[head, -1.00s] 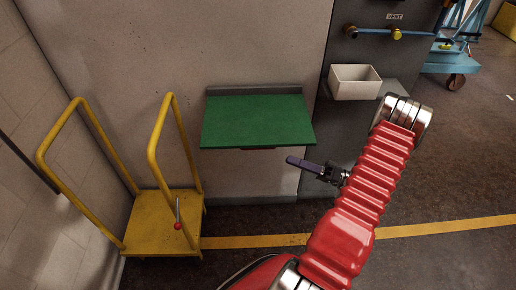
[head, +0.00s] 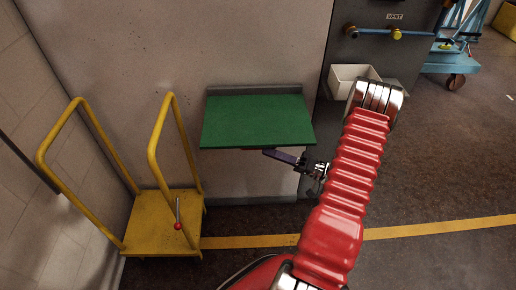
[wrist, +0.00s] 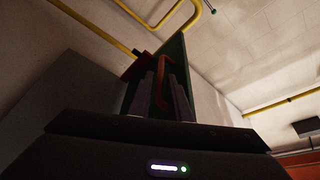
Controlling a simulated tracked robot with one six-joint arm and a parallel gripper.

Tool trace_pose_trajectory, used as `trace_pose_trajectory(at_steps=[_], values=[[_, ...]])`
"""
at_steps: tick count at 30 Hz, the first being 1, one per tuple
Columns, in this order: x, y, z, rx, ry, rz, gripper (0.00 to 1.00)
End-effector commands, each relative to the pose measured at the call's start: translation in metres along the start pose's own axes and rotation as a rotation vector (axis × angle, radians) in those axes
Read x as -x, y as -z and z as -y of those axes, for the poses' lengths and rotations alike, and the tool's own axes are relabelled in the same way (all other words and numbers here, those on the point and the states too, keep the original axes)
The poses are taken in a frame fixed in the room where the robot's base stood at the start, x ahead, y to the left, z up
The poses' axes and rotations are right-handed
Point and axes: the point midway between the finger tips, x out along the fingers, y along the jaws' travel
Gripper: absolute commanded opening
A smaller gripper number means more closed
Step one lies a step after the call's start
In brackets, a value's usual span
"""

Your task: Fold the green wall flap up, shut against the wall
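The green wall flap (head: 258,121) stands out from the wall, roughly level, with its hinge side at a grey strip (head: 254,90). My gripper (head: 270,153) is at and just below the flap's front edge, right of its middle, with its dark purple fingers pointing left. In the wrist view the gripper (wrist: 164,92) has its two fingers apart. The dark green underside of the flap (wrist: 181,60) rises beyond them, and a reddish curved bar (wrist: 163,66) shows between or behind the fingers. I cannot tell whether anything touches.
A yellow cart (head: 163,222) with tall hoop rails stands left of the flap. A white bin (head: 350,80) sits on a grey ledge at right, partly behind my red arm. A grey cabinet with a blue pipe (head: 375,33) is behind. Floor in front is clear.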

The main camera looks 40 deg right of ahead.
Motion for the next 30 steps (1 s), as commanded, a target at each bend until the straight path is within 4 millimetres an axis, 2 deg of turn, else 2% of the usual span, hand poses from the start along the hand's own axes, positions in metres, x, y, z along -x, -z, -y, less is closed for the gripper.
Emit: trace_pose_trajectory(at_steps=[6,12,22,30], values=[[-0.032,0.000,0.001,0.000,0.002,0.002,0.17],[-0.048,0.000,0.000,0.000,0.000,0.001,0.17],[-0.050,0.000,0.000,0.000,0.000,-0.001,0.17],[-0.050,0.000,0.000,0.000,-0.001,0.000,0.00]])
